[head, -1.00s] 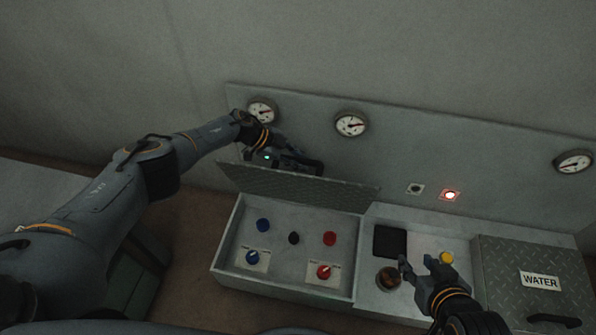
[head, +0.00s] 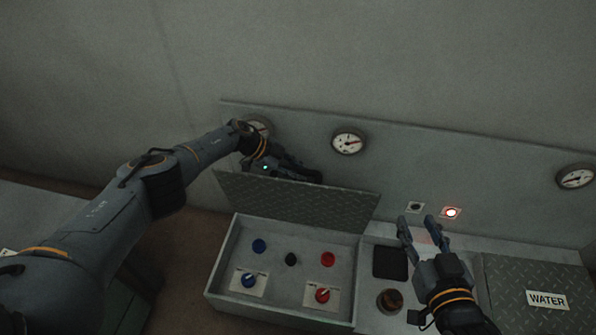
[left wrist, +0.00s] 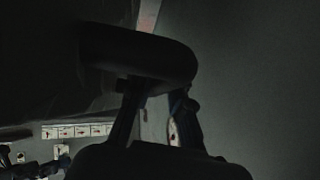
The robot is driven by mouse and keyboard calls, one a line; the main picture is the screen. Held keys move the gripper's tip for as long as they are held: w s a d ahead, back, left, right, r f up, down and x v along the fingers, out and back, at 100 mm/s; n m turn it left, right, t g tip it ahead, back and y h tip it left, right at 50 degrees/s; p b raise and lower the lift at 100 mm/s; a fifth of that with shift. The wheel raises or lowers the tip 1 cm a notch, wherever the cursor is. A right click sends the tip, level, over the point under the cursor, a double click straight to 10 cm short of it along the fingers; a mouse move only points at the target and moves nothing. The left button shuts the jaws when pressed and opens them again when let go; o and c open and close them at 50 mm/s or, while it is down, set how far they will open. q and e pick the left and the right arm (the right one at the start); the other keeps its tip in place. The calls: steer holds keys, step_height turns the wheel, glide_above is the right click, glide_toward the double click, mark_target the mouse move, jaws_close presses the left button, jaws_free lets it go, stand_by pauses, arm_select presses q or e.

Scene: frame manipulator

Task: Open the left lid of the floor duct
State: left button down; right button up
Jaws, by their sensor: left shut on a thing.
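The left lid (head: 296,204) of the floor duct is a diamond-plate panel. In the head view it stands raised at the back of the left box (head: 215,276). My left gripper (head: 306,175) is at the lid's upper edge, shut on a part of it that is mostly hidden behind the plate. In the left wrist view the dark gripper (left wrist: 155,110) fills the middle, and what it holds is too dark to make out.
The open box holds blue, black and red knobs (head: 327,259). To its right are a black square (head: 390,262), a brown round knob (head: 390,301) and a closed lid marked WATER (head: 545,299).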

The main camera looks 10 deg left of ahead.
arm_select(q)
steer(key=c, duration=1.2)
jaws_free()
steer(key=shift+r, duration=0.1)
steer(key=shift+a, duration=0.1)
steer(key=v, duration=1.2)
